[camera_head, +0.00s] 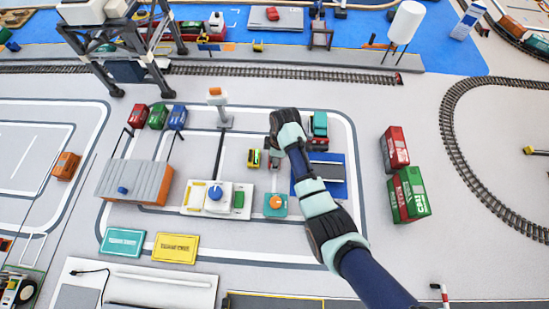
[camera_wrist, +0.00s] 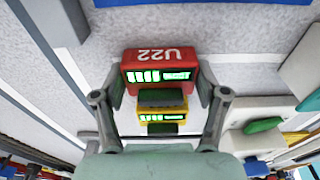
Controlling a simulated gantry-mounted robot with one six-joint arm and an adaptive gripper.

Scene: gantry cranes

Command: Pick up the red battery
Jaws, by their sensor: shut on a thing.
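The red battery (camera_wrist: 160,70), marked U22 with a green bar display, is between the two fingers of my gripper (camera_wrist: 160,88) in the wrist view. The fingers are shut on its sides. A yellow battery (camera_wrist: 163,116) with a similar green display shows just below it in the wrist picture. In the head view my gripper (camera_head: 275,152) is over the grey mat, right of the yellow battery (camera_head: 254,158). The arm hides most of the red battery there, and I cannot tell its height above the mat.
A white station with a blue knob (camera_head: 214,193) stands left of my gripper, and an orange knob on a teal base (camera_head: 276,203) is in front. Red and green containers (camera_head: 396,150) stand farther right.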

